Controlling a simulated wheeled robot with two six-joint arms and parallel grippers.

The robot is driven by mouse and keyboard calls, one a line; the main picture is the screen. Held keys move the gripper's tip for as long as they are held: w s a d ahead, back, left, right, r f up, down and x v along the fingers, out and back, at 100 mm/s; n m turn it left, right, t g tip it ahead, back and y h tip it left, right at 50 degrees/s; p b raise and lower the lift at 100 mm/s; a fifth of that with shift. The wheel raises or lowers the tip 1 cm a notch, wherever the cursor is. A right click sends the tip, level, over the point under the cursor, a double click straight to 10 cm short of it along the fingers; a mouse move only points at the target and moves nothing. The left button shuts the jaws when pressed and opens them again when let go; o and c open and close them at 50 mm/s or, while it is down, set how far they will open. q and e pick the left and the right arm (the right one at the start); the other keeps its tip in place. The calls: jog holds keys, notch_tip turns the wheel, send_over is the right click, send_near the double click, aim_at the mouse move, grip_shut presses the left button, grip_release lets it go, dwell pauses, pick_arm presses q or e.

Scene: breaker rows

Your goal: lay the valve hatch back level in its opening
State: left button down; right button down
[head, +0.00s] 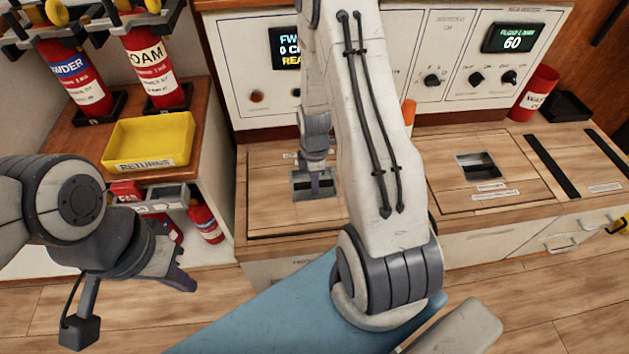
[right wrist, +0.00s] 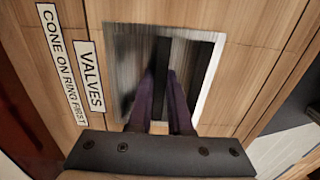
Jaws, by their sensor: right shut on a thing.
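The valve hatch (head: 275,210) is a wooden panel in the left part of the counter, with a metal recessed pull (head: 300,185). In the right wrist view the hatch (right wrist: 75,25) carries a VALVES label (right wrist: 90,80). My right gripper (head: 315,185) reaches down into the recess, and its purple fingers (right wrist: 163,75) are shut on the dark bar of the pull (right wrist: 160,55). The hatch looks about level with the counter, but my right arm hides its right side. My left gripper (head: 183,283) hangs empty in front of the left cabinet; its finger gap is unclear.
A second hatch with a recessed pull (head: 480,166) lies to the right. An orange object (head: 408,112) shows partly behind my right arm. A yellow RETURNS tray (head: 150,140) and extinguishers (head: 150,65) stand at left. A red container (head: 535,92) stands at the back right.

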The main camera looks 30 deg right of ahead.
jog(key=shift+f, duration=0.4)
jog(key=c, duration=0.8)
grip_release()
jog(key=shift+o, duration=0.2)
notch_tip(320, 180, up, 10)
jog(key=p, duration=0.4)
jog(key=shift+r, duration=0.25)
